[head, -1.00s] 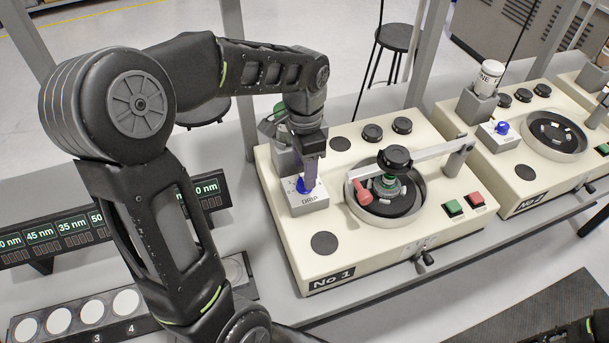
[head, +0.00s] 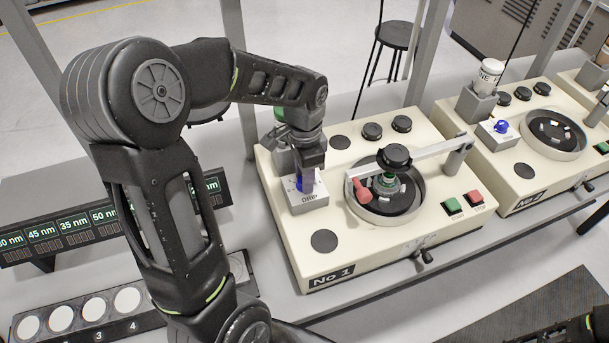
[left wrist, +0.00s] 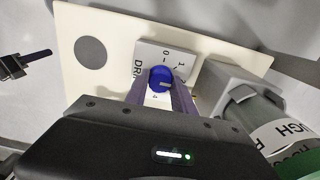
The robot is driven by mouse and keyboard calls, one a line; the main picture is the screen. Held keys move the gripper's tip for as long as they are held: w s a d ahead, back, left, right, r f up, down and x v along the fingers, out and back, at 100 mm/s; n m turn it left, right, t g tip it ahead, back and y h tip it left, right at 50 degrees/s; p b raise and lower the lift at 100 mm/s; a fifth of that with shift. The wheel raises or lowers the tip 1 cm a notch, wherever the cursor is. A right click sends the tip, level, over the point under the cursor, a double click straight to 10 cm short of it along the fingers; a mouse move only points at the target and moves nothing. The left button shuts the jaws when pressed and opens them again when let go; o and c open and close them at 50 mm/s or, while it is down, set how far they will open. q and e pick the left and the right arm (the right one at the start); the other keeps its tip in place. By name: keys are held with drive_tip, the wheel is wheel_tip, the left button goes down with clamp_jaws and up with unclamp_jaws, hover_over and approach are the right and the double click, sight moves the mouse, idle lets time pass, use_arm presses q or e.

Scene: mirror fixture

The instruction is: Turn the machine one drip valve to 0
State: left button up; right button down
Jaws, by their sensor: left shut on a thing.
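The machine one drip valve is a blue knob (left wrist: 161,79) on a white block marked DRIP with a numbered dial (left wrist: 170,52). In the head view the block (head: 308,204) sits at the left side of the cream machine labelled No 1 (head: 370,243). My left gripper (head: 305,182) points down over the knob and hides most of it. In the left wrist view its purple fingers (left wrist: 160,98) are shut on the blue knob, one on each side. A pale mark on the knob shows, but its exact reading is hard to tell.
A bottle (left wrist: 285,140) in a grey holder stands close beside the dial. A lever arm (head: 425,157) crosses the round plate, and green (head: 452,205) and red (head: 475,198) buttons are at the right. Machine No 2 (head: 515,185) stands further right.

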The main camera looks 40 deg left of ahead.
use_arm(q)
clamp_jaws()
drive_tip(key=shift+n, duration=0.5)
drive_tip(key=n+b, duration=0.1)
drive_tip(key=n, duration=0.1)
drive_tip(key=shift+n+b, duration=0.3)
drive_tip(key=shift+b, duration=0.05)
drive_tip(key=n+b, duration=0.1)
drive_tip(key=n, duration=0.3)
drive_tip(key=shift+n, duration=0.3)
drive_tip(key=n+b, duration=0.2)
drive_tip(key=n, duration=0.7)
drive_tip(key=shift+n+b, duration=0.4)
drive_tip(key=o, duration=0.7)
unclamp_jaws()
